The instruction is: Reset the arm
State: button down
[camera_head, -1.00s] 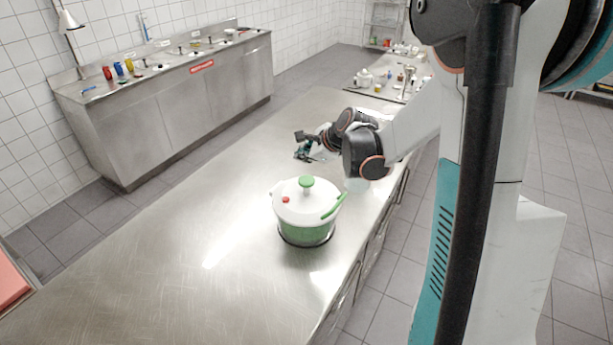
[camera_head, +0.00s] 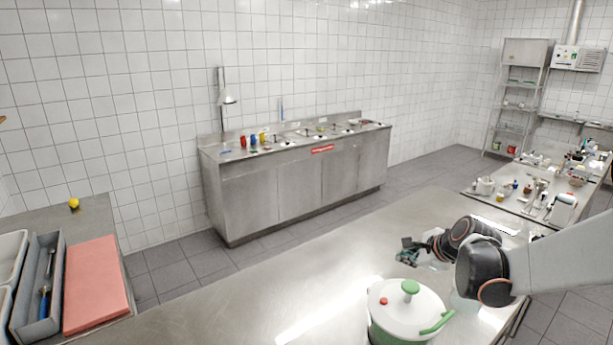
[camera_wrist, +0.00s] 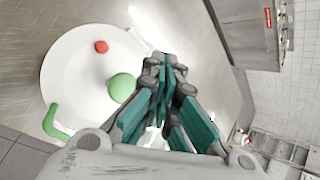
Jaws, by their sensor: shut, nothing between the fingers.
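My arm reaches in from the right in the head view, over the steel worktop (camera_head: 260,300). My gripper (camera_head: 408,252) is at its end, above the worktop and behind the salad spinner in the picture. The wrist view shows my gripper (camera_wrist: 166,65) with its teal fingers closed together and nothing between them. The white and green salad spinner (camera_head: 408,312) stands on the worktop with its lid on, cut off by the bottom edge. Its round white lid (camera_wrist: 75,75) with a green knob and a red button shows beside the fingers in the wrist view.
A steel counter (camera_head: 295,185) with coloured cups stands along the tiled wall. A red cutting board (camera_head: 95,284) and a grey cutlery tray (camera_head: 38,290) lie at left. Crowded dishes and utensils (camera_head: 540,190) stand at back right. The worktop left of the spinner is clear.

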jog(key=s+a+r+n+g+b, duration=0.1)
jog(key=s+a+r+n+b, duration=0.1)
jog(key=s+a+n+b, duration=0.75)
jog(key=s+f+n+b, duration=0.1)
jog(key=s+f+n, duration=0.2)
jog(key=s, duration=0.3)
jog(key=s+a+f+n+h+b, duration=0.1)
jog(key=s+f+n+b, duration=0.1)
jog(key=s+f+n, duration=0.2)
jog(key=s+f+n+h+b, duration=0.1)
jog(key=s+f+n, duration=0.3)
jog(key=s, duration=0.6)
jog(key=shift+s+a+n+b, duration=0.2)
jog(key=shift+n+b, duration=0.5)
jog(key=shift+n, duration=0.05)
